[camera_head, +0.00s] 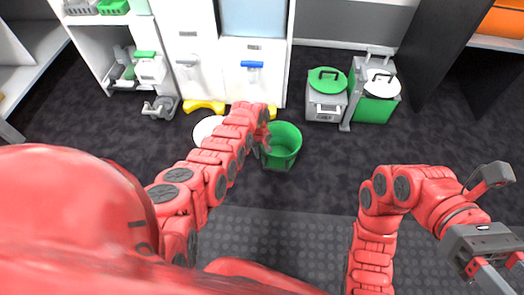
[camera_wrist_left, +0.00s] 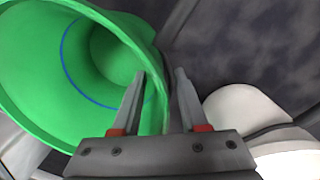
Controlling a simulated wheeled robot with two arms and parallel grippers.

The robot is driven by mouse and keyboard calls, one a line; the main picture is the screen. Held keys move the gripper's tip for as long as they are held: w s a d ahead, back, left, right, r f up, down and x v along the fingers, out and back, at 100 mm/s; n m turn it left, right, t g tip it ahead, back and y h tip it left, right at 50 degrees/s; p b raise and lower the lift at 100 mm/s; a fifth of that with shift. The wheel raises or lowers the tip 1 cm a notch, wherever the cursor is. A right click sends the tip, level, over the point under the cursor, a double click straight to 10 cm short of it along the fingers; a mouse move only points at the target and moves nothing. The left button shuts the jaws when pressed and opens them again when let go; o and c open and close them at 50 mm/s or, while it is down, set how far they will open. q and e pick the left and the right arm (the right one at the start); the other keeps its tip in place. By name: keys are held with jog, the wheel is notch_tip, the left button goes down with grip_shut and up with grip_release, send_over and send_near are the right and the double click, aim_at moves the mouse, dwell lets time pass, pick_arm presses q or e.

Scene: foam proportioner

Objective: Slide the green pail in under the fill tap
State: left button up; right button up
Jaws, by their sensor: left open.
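The green pail (camera_head: 283,143) stands upright on the dark floor in front of the white cabinet, below and right of the blue-handled tap (camera_head: 251,66). A second, grey tap (camera_head: 187,63) is on the cabinet to its left. I cannot tell which is the fill tap. My left gripper (camera_head: 266,141) is at the pail's left side, partly hidden by its own arm. In the left wrist view, the open left fingers (camera_wrist_left: 161,75) straddle the wall of the pail (camera_wrist_left: 60,75), one inside and one outside; contact is unclear. My right gripper (camera_head: 493,268) hangs at lower right, away from the pail.
A white pail (camera_head: 207,129) stands just left, partly behind my left arm. Yellow pieces (camera_head: 204,106) lie at the cabinet's foot. A grey bin with a green lid (camera_head: 326,82) and a green box (camera_head: 374,107) stand right. Floor right of the green pail is clear.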

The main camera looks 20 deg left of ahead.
pick_arm(q)
grip_shut()
dwell(1.5)
